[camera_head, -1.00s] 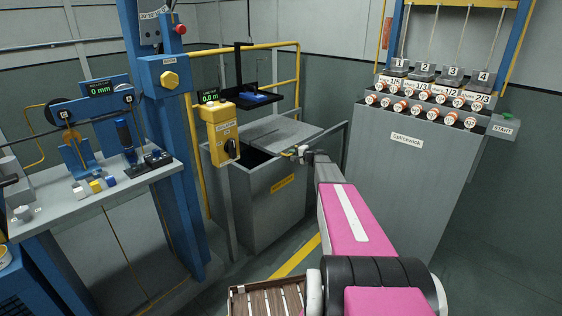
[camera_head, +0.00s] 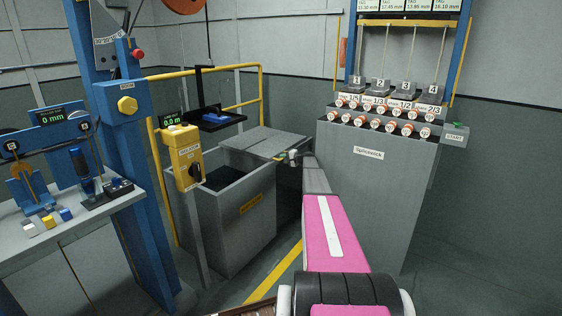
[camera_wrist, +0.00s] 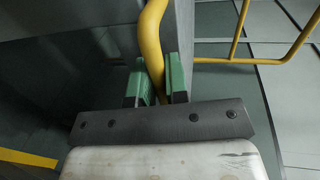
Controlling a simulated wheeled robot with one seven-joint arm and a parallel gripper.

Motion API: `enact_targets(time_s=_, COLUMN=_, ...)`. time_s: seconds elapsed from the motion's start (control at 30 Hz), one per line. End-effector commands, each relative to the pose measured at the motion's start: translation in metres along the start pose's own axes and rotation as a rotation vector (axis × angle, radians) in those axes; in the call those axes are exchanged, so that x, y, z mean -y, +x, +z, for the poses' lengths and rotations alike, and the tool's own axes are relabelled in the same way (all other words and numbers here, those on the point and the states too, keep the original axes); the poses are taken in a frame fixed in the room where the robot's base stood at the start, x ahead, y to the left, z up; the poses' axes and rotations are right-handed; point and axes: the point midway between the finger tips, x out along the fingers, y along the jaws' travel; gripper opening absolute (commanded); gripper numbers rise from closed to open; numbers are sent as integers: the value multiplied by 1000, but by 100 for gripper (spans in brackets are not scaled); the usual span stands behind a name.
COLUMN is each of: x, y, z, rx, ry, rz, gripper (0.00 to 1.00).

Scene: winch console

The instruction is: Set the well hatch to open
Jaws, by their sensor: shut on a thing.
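The well is a grey box (camera_head: 232,235) with a yellow label, left of the middle. Its grey hatch lid (camera_head: 264,141) lies flat over the back right part. The near left part is uncovered and dark inside. My gripper (camera_head: 283,157) is at the lid's right side, small in the head view. In the wrist view its green-padded fingers (camera_wrist: 157,88) are shut around a yellow bar handle (camera_wrist: 150,38). Which part of the lid the handle joins is hard to see.
A yellow control box (camera_head: 185,155) on a post stands at the well's left. A yellow railing (camera_head: 262,95) runs behind. The Splicewick cabinet (camera_head: 372,190) stands close on the right. A blue-framed workbench (camera_head: 60,235) is at far left.

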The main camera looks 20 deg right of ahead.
Motion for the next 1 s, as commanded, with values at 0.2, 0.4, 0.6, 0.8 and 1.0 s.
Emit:
enact_targets(time_s=0.2, x=-1, y=0, z=-2, rx=-3, ry=0, rz=1, gripper=0)
enact_targets(time_s=0.4, x=-1, y=0, z=-2, rx=-3, ry=0, rz=1, gripper=31)
enact_targets(time_s=0.6, x=0, y=0, z=-1, rx=-1, ry=0, rz=1, gripper=39)
enact_targets(time_s=0.8, x=0, y=-3, z=-1, rx=-1, ry=0, rz=0, gripper=39)
enact_targets(time_s=1.0, x=0, y=-22, z=0, rx=-2, ry=0, rz=0, gripper=39)
